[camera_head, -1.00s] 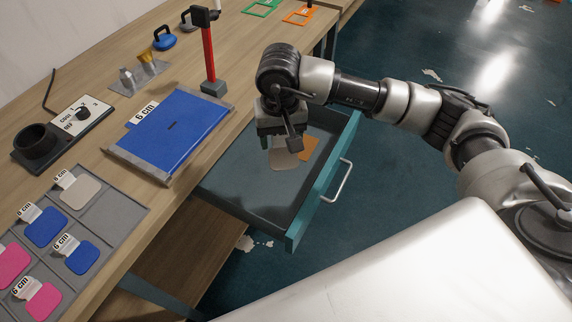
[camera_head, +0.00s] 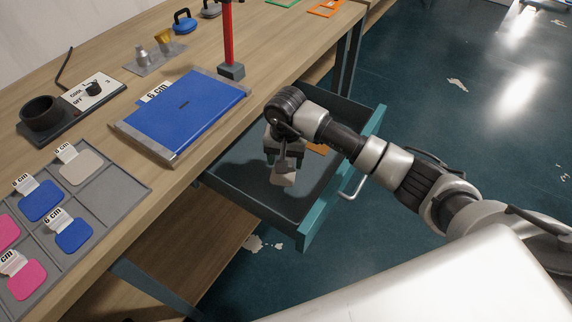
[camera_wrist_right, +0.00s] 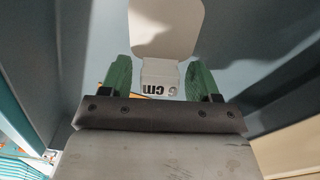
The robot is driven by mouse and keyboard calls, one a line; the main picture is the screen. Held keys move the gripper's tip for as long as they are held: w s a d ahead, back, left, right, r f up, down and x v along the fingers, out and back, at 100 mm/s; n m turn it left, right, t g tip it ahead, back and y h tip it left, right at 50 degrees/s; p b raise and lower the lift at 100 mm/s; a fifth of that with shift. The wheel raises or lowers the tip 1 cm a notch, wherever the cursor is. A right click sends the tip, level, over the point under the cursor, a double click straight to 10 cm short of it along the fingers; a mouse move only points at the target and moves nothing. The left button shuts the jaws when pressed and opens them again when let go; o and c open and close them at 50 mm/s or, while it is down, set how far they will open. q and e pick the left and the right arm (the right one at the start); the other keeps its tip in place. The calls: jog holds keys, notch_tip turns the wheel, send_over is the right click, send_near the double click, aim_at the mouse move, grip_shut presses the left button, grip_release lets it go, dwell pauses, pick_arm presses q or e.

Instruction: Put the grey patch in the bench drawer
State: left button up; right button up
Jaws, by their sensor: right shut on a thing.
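The grey patch (camera_wrist_right: 166,28) is pale, with a white "6 cm" tag, and shows in the right wrist view. My right gripper (camera_wrist_right: 163,84), with green fingers, is shut on its tag end. I cannot tell whether the patch touches the drawer floor. Another grey patch (camera_head: 82,168) lies in the sorting tray on the bench. My left gripper is not in view.
An orange piece (camera_head: 317,149) lies in the drawer beside the gripper. The drawer's teal front (camera_head: 343,180) has a pale handle. On the bench are a blue sheet (camera_head: 187,112) in a grey frame, a red post (camera_head: 228,38) and the tray (camera_head: 113,197) with blue and pink patches.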

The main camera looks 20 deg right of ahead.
jog(key=shift+f, duration=1.85)
jog(key=shift+f, duration=0.1)
jog(key=shift+f, duration=0.1)
jog(key=o, duration=0.9)
notch_tip(320, 180, up, 12)
jog(key=shift+r+b, duration=0.25)
jog(key=shift+b, duration=0.05)
